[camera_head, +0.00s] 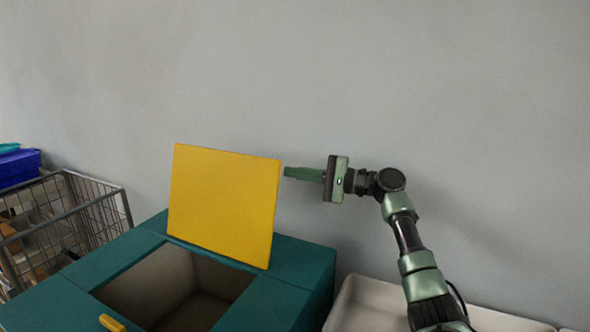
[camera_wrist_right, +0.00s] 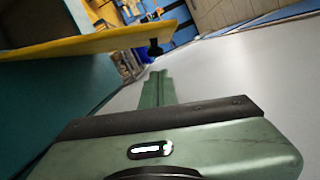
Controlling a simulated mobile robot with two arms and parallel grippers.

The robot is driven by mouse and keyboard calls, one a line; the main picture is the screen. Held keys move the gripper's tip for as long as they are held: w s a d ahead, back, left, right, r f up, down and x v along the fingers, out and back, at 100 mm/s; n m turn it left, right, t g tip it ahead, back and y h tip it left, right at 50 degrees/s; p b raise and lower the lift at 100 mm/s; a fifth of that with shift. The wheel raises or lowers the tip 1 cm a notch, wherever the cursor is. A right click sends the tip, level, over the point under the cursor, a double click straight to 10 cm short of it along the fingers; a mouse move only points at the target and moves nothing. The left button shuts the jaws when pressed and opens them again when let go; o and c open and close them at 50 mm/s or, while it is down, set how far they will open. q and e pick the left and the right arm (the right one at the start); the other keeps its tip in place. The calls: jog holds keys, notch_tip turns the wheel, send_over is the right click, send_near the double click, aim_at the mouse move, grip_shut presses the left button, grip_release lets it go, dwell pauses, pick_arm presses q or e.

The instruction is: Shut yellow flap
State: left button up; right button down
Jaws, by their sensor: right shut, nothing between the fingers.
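The yellow flap (camera_head: 223,205) stands up, open, at the back edge of the opening in the teal box (camera_head: 300,262). The opening in front of it shows a pale, empty-looking inside. My right gripper (camera_head: 290,173) is shut and empty, just right of the flap's upper right edge, pointing left. In the right wrist view the shut fingers (camera_wrist_right: 158,80) lie beside the flap (camera_wrist_right: 100,42), whose edge runs across the upper left. I cannot tell whether they touch. My left gripper is not in view.
A wire basket (camera_head: 68,205) with items stands left of the box, with a blue bin (camera_head: 18,167) behind it. A white tray (camera_head: 370,300) is right of the box. A small yellow piece (camera_head: 112,323) sits at the box's front. A grey wall is behind.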

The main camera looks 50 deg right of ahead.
aim_at(268, 169)
jog(key=p+x, duration=0.1)
jog(key=x, duration=0.6)
jog(key=shift+w+f, duration=0.1)
jog(key=shift+w, duration=0.1)
jog(key=shift+p, duration=0.3)
